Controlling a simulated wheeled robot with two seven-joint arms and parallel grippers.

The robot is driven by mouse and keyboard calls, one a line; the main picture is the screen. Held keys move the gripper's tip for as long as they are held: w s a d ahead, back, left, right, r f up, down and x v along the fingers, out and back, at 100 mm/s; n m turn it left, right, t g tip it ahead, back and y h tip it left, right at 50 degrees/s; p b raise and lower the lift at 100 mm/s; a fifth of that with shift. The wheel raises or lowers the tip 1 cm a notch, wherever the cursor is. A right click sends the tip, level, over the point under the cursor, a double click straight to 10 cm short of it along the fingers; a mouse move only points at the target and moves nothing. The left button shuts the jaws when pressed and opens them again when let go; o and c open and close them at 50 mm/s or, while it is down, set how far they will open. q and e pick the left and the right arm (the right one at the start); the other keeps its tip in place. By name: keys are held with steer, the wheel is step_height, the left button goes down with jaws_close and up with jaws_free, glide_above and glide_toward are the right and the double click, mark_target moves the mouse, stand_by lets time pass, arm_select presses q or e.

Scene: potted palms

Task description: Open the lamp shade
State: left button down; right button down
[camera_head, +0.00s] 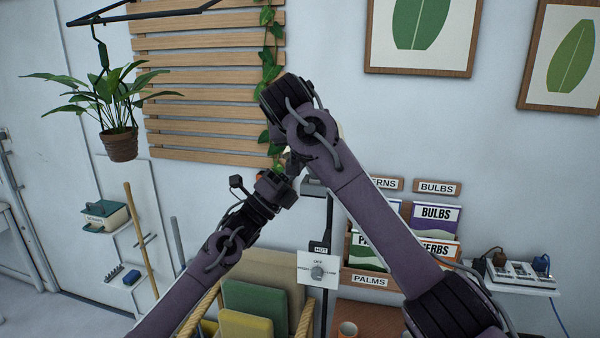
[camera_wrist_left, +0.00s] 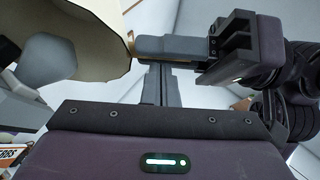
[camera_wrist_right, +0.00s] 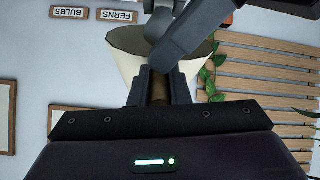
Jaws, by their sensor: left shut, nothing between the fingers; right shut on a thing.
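The lamp shade is a cream cone. It fills the upper left of the left wrist view (camera_wrist_left: 100,75) and shows behind the fingers in the right wrist view (camera_wrist_right: 122,62). In the head view my right wrist hides nearly all of it. My right gripper (camera_wrist_right: 160,82) is shut on a small brown handle (camera_wrist_right: 159,92) at the shade. My left gripper (camera_wrist_left: 155,78) is shut and empty, close beside the shade and just by the right gripper's fingers. In the head view my left gripper (camera_head: 289,172) is just below my right wrist.
Seed packets (camera_head: 433,217) stand in a rack at right. A vine (camera_head: 268,65) hangs on the wooden slats (camera_head: 200,88). A potted plant (camera_head: 120,145) hangs at left.

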arm_select(q)
steer(key=shift+w+r, duration=0.25)
steer(key=shift+r, duration=0.5)
arm_select(e)
steer(key=shift+a, duration=0.15)
steer(key=shift+f, duration=0.1)
steer(key=c, duration=1.4)
jaws_free()
arm_select(q)
steer(key=shift+d, duration=0.1)
arm_select(e)
steer(key=shift+o, duration=0.2)
arm_select(q)
steer(key=shift+f, duration=0.1)
